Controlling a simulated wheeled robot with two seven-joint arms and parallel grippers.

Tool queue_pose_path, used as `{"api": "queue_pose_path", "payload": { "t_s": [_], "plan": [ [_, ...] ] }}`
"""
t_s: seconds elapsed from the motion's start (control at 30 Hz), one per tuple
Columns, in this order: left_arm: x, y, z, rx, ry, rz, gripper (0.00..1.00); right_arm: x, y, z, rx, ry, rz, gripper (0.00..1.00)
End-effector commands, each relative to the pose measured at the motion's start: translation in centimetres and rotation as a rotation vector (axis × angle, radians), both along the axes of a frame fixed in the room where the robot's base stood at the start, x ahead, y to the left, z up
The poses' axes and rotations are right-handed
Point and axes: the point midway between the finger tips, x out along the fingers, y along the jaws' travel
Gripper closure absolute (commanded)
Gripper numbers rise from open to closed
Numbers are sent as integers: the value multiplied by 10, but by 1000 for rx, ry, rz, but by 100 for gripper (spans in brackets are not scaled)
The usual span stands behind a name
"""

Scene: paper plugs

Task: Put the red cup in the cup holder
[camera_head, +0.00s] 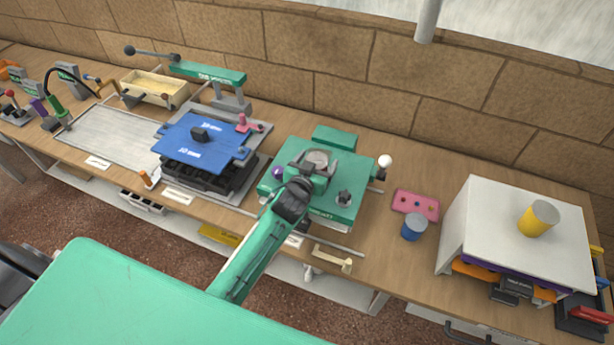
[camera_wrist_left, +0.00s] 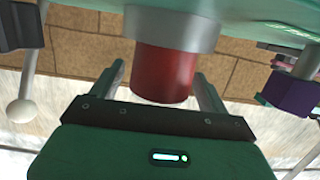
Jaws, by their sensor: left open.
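The red cup (camera_wrist_left: 163,72) shows in the left wrist view, which appears upside down. Its one end sits against or in a grey round holder (camera_wrist_left: 185,32) on the green machine; how deep it sits I cannot tell. In the head view the red cup cannot be made out and is probably hidden by my gripper. My left gripper (camera_head: 312,172) is over the green machine (camera_head: 345,195). Its open fingers stand on either side of the red cup, with gaps visible. My right gripper is not in view.
A blue cup (camera_head: 413,228) stands beside a pink plate (camera_head: 416,204). A yellow cup (camera_head: 538,218) stands on a white box (camera_head: 490,225). A white-knobbed lever (camera_head: 385,161) and a purple knob (camera_head: 277,172) flank the machine. A blue-topped press (camera_head: 205,140) is to its left.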

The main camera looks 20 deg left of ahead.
Motion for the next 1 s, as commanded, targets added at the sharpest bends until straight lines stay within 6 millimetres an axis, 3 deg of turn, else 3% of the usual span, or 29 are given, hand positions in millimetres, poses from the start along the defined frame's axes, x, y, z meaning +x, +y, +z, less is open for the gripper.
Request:
{"api": "queue_pose_path", "payload": {
  "t_s": [0.3,0.5,0.7,1.0],
  "plan": [
    [-61,2,9,1,1,0,22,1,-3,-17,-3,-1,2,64],
    [-89,3,16,1,1,0,22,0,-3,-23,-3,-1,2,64],
    [-99,4,19,2,1,1,22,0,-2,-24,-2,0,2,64],
    [-99,4,20,2,0,1,22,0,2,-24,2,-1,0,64]
  ]
}}
